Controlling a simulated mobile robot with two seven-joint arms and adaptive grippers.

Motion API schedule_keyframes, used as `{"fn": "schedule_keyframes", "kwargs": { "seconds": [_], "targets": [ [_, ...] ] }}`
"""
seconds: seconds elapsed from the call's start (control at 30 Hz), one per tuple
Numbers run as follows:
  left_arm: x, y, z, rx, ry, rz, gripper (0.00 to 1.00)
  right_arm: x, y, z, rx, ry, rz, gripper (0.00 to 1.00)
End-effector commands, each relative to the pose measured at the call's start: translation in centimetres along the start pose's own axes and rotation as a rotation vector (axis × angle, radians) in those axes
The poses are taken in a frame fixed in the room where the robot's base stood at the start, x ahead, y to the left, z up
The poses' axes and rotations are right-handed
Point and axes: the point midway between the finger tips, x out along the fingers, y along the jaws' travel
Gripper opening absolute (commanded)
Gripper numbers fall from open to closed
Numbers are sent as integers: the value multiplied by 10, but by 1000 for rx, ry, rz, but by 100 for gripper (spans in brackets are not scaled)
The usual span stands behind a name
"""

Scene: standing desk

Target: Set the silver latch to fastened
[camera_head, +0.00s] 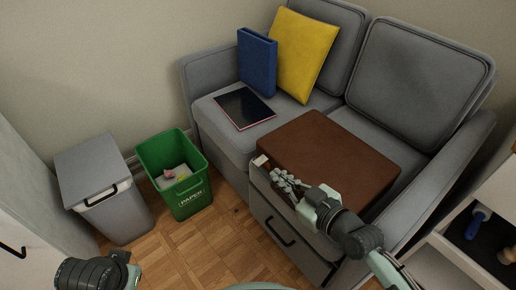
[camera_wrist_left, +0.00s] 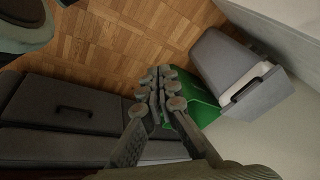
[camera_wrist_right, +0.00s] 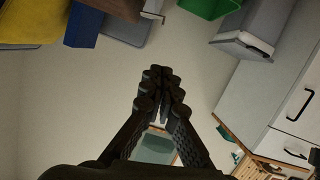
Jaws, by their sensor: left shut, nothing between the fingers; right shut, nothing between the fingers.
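A brown case (camera_head: 330,160) lies flat on the grey sofa seat. A small pale piece (camera_head: 262,161) shows at its near left corner; I cannot tell whether it is the silver latch or how that latch is set. My right gripper (camera_head: 282,180) is shut and empty, close to the case's near left edge; I cannot tell whether it touches. My left gripper (camera_wrist_left: 163,80) is shut and empty in the left wrist view. Its fingers are not visible in the head view.
A green paper bin (camera_head: 190,198) and a grey bin (camera_head: 112,205) stand left. A shelf unit (camera_head: 470,255) stands right. Some floor (camera_head: 220,245) is clear.

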Motion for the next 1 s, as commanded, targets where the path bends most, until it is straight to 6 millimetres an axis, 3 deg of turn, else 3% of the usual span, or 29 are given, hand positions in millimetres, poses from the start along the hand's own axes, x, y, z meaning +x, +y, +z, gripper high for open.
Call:
{"fn": "schedule_keyframes", "kwargs": {
  "seconds": [0.57,0.77,1.0],
  "targets": [
    [-1,0,1,0,-2,-1,0,8,1,-8,-5,30,4,0],
    [-2,0,1,0,-3,-2,0,41,1,-9,-2,30,4,0],
    [-11,-2,0,-1,7,-7,0,93,1,-10,-3,30,3,0]
  ]
}}
